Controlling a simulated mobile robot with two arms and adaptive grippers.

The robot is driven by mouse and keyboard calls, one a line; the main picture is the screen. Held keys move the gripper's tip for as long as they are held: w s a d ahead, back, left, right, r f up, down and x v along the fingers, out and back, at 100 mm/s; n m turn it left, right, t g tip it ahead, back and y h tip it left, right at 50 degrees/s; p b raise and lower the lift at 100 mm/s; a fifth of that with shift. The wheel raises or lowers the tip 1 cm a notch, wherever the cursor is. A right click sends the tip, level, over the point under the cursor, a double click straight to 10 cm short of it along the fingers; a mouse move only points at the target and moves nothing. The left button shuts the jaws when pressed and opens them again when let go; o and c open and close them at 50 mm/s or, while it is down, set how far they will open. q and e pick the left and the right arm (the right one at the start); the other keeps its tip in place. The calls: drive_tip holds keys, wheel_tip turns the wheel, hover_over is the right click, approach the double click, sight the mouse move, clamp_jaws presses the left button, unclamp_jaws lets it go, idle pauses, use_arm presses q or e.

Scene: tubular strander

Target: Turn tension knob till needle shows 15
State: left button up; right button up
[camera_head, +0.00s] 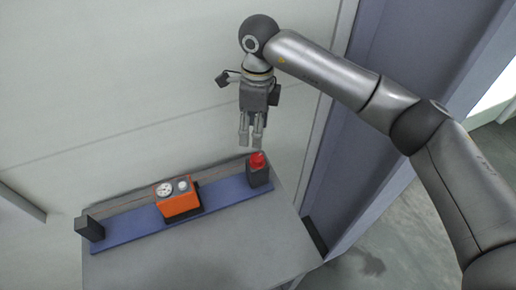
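An orange box (180,205) sits near the middle of a blue strip on the table. Its top carries a round white gauge (164,189) and, to the right of it, a small pale knob (183,186). The needle's reading is too small to make out. My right gripper (250,147) points down above the back of the table, to the right of the orange box and apart from it. Its two fingers are close together with a narrow gap between them, and nothing shows in them. My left gripper is not in view.
A black block with a red button (257,160) stands just below my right gripper at the strip's right end. A black block (89,228) stands at the left end. The grey table (225,245) is clear in front; a pale wall stands behind.

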sight(258, 157)
drive_tip(key=shift+h, duration=0.3)
drive_tip(key=f+p, duration=0.1)
drive_tip(key=f, duration=0.2)
drive_tip(key=f+p, duration=0.1)
drive_tip(key=f, duration=0.3)
drive_tip(key=d+f+p, duration=0.1)
drive_tip(key=f+p, duration=0.1)
drive_tip(key=f, duration=0.1)
drive_tip(key=shift+s+f, duration=0.1)
drive_tip(key=shift+f, duration=0.05)
drive_tip(key=shift+c, duration=0.2)
drive_tip(key=c, duration=1)
drive_tip(key=shift+o, duration=0.2)
drive_tip(key=shift+f+m+b, duration=0.2)
drive_tip(key=shift+m+b, duration=0.7)
drive_tip(key=shift+b, duration=0.15)
drive_tip(key=shift+m+b, duration=0.65)
drive_tip(key=shift+m, duration=0.25)
drive_tip(key=shift+r+m, duration=0.2)
drive_tip(key=shift+m, duration=0.3)
